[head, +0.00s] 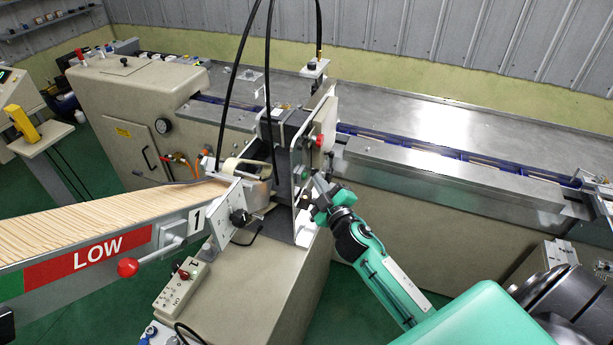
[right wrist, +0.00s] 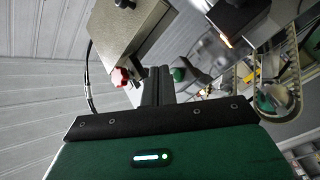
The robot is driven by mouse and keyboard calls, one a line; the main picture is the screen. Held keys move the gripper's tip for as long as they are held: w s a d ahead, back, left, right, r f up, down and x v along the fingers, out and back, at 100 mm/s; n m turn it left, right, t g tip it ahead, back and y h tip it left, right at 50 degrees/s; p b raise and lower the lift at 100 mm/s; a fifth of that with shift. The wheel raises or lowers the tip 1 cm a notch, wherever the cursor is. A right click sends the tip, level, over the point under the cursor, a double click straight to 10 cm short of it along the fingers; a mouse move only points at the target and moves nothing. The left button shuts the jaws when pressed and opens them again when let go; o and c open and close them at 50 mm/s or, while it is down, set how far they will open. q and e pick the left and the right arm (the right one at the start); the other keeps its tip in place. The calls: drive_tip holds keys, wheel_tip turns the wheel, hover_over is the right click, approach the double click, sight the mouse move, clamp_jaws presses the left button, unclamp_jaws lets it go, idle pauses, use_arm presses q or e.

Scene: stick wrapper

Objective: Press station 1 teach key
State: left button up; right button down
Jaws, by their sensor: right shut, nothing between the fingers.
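Station 1 carries a "1" plate (head: 197,219) at the end of the stick magazine. Its upright metal panel (head: 310,215) bears a red knob (head: 320,141) and, lower, a green button (head: 304,173). My right gripper (head: 318,186) is shut and empty, close to the panel just right of and below the green button. In the right wrist view the shut fingers (right wrist: 157,78) point away from the camera, with a red knob (right wrist: 120,77) to their left and a green button (right wrist: 179,74) to their right. I cannot tell contact or which control is the teach key. My left gripper is out of view.
A small control box (head: 181,286) with a red button sits below the magazine. The magazine of sticks (head: 110,217) with its red LOW label (head: 88,256) fills the left. Black cables (head: 268,90) hang over the station. The long conveyor (head: 455,170) runs right.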

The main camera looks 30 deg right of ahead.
drive_tip(key=shift+w+a, duration=0.3)
drive_tip(key=shift+w, duration=0.05)
drive_tip(key=shift+w+a, duration=0.3)
drive_tip(key=shift+w, duration=0.05)
idle(0.9)
idle(0.3)
drive_tip(key=shift+s+d, duration=0.55)
drive_tip(key=shift+s, duration=0.15)
drive_tip(key=shift+s+d, duration=1.65)
drive_tip(key=shift+s, duration=0.25)
